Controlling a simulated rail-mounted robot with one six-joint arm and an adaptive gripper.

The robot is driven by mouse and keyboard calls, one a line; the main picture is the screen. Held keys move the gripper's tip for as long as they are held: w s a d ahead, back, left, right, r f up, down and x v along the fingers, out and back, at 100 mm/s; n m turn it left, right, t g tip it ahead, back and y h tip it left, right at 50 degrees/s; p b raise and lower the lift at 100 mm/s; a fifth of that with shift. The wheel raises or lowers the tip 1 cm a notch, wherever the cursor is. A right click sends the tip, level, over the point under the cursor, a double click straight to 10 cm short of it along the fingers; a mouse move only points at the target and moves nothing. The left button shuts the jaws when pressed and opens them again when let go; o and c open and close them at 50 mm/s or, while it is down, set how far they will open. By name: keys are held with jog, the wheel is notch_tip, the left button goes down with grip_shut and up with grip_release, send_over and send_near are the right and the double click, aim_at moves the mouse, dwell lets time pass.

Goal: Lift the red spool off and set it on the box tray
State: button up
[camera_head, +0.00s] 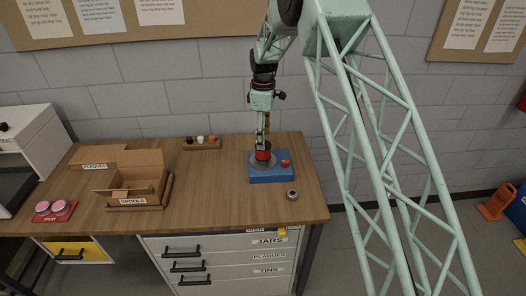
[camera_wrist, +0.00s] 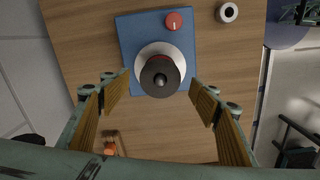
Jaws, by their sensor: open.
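The red spool (camera_head: 262,155) stands upright on a pale round plate on a blue base (camera_head: 270,175) at the right part of the bench. In the wrist view the spool (camera_wrist: 160,76) shows mostly a dark round top with a peg tip at its centre, and a sliver of red at its edge. My gripper (camera_head: 263,134) is above the spool, pointing down. In the wrist view its fingers (camera_wrist: 161,98) are wide apart, one on each side, not touching the spool. An open cardboard box tray labelled SPOOLS (camera_head: 127,202) sits left on the bench.
A red knob (camera_wrist: 174,21) is on the blue base, and a small grey round part (camera_head: 292,194) lies nearby. A rack (camera_head: 201,146) with small black, white and orange pieces stands at the back. A red stand with pink discs (camera_head: 54,211) is far left. The bench middle is clear.

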jog(key=shift+f, duration=1)
jog(key=shift+f, duration=0.15)
jog(key=shift+a+f+p, duration=0.1)
jog(key=shift+f+p, duration=0.65)
jog(key=shift+f, duration=1.7)
jog(key=shift+c, duration=0.2)
jog(key=c, duration=1)
jog(key=shift+o, duration=0.2)
notch_tip(320, 180, up, 18)
jog(key=b, duration=0.2)
